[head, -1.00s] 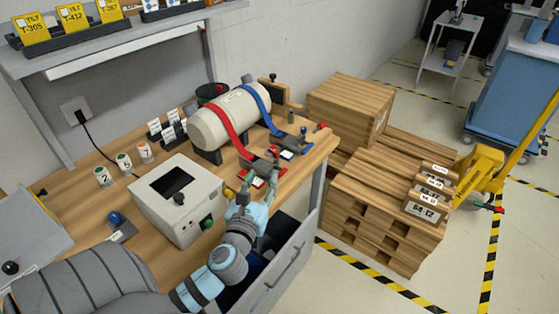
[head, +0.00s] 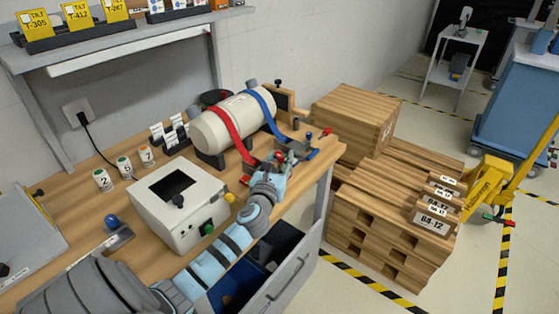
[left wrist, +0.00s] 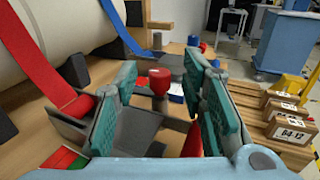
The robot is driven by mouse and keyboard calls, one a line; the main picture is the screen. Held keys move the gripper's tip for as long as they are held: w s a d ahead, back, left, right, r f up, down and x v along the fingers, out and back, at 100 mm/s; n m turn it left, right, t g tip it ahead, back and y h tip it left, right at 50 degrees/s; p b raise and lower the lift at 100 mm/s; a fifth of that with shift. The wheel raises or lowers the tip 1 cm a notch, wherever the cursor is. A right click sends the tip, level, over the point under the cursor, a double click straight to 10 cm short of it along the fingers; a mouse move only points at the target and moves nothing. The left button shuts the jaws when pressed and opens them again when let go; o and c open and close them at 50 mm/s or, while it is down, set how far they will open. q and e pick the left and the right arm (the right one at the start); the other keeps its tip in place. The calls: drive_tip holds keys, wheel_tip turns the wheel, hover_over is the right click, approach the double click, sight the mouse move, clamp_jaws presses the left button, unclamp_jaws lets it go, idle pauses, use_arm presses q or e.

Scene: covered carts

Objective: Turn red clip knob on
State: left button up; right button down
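The red strap (head: 228,124) runs over a white cylinder (head: 222,128) on the bench, down to a grey clip at the bench's right side. The clip's red knob (left wrist: 160,78) stands upright in the left wrist view, between my left gripper's two green-padded fingers (left wrist: 160,68). The fingers are open, with a gap on either side of the knob. In the head view my left gripper (head: 284,162) is over the clip and hides much of it; a bit of the red knob (head: 279,155) shows. My right gripper is not in view.
A blue strap (head: 265,110) with its own blue-knobbed clip (head: 309,136) lies just beyond. A grey control box (head: 180,205) stands left of my arm. An open drawer (head: 285,265) juts out below the bench. Wooden crates (head: 385,215) stand to the right.

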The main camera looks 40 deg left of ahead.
use_arm(q)
drive_tip(key=shift+w+a, duration=0.15)
drive_tip(key=shift+w, duration=0.15)
clamp_jaws()
